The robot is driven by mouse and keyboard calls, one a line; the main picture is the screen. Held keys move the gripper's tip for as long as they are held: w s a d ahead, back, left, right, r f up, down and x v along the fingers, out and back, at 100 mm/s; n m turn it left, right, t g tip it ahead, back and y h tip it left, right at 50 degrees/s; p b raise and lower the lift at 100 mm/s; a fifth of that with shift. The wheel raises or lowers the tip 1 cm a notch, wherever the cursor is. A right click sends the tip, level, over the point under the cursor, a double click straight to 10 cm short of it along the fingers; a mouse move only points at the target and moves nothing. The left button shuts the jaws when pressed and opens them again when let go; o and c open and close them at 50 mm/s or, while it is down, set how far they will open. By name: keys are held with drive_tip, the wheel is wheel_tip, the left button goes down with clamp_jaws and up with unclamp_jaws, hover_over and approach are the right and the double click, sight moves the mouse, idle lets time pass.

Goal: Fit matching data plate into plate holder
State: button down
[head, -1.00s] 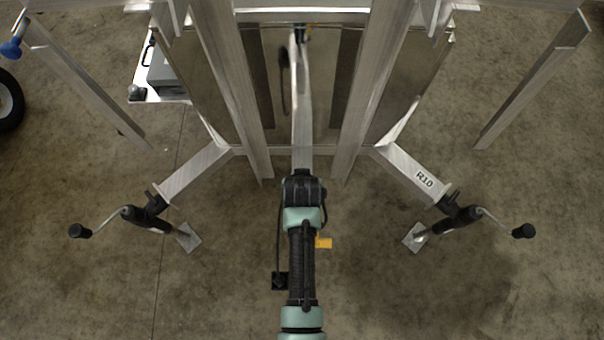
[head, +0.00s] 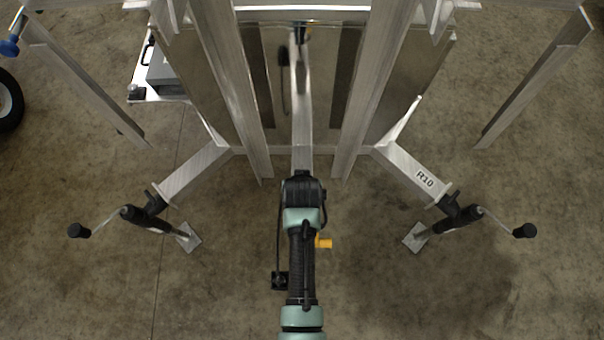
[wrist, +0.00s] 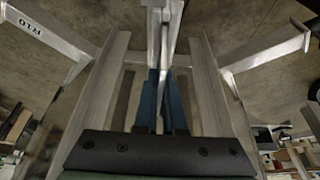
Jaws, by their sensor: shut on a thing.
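My gripper (wrist: 165,74) shows in the wrist view as two dark blue fingers, close together, in front of a dark bracket with bolts. The fingers are shut on a thin pale thing seen edge-on, which I take to be the data plate (wrist: 158,92). Its face and any marking do not show. In the head view my arm reaches up the middle and hides the gripper and what it holds. I cannot make out the plate holder in either view.
An aluminium trailer frame stands ahead, with a central beam (head: 302,130) and uprights on both sides (head: 238,90). The right leg (head: 410,168) is marked R10. Crank jacks stand at left (head: 150,218) and right (head: 455,218). A shelf with a grey box (head: 165,75) is at upper left.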

drive_tip(key=shift+f+b, duration=0.75)
drive_tip(key=shift+f, duration=0.35)
drive_tip(key=c, duration=0.9)
unclamp_jaws()
drive_tip(key=shift+r, duration=0.1)
drive_tip(key=p+v, duration=0.1)
drive_tip(key=v, duration=1.1)
drive_tip(key=shift+s+r+p, duration=0.25)
drive_tip(key=shift+r+p, duration=0.05)
drive_tip(key=shift+r, duration=0.05)
